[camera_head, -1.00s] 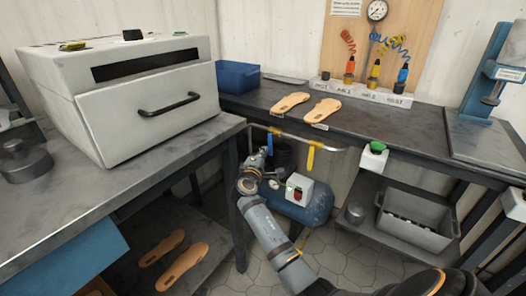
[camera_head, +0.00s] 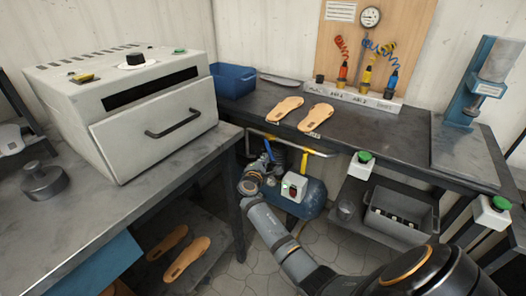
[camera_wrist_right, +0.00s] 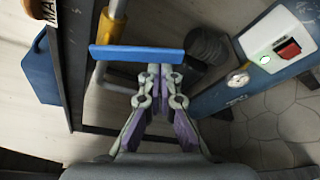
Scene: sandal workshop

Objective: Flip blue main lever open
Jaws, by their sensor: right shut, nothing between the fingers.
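The blue lever (camera_head: 268,150) is a small upright handle by the pipe under the back bench. In the right wrist view it is a long blue bar (camera_wrist_right: 137,54) lying across the picture. My right gripper (camera_head: 262,168) is low beside it, partly hidden by its own wrist. In the wrist view its fingertips (camera_wrist_right: 160,71) are together with nothing between them, at the bar's lower edge near its right end. I cannot tell whether they touch it. My left gripper is not in view.
A yellow lever (camera_head: 304,162) hangs on the pipe to the right. The blue compressor tank (camera_head: 312,202) with its switch box (camera_head: 293,187) stands close to the right gripper. A bench leg (camera_head: 237,215) is close on the left. A grey crate (camera_head: 402,214) sits on the right shelf.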

